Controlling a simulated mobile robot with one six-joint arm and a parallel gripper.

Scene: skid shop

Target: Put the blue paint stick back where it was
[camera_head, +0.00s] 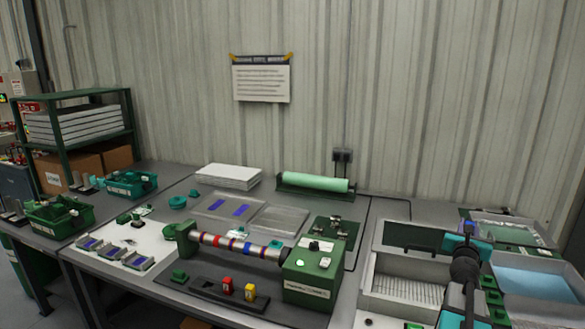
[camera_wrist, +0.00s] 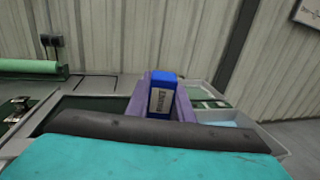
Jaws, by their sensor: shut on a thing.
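The blue paint stick (camera_wrist: 163,79) is a blue block with a pale label in the wrist view. My gripper (camera_wrist: 162,102) is shut on it, with a purple finger on each side.
A green machine (camera_head: 308,275) with a striped roller (camera_head: 235,243) stands just behind and right of the holder. A small green block (camera_head: 180,276) is at the holder's left. Grey trays (camera_head: 402,290) lie under and beside my arm. A green roll (camera_head: 315,183) is at the back.

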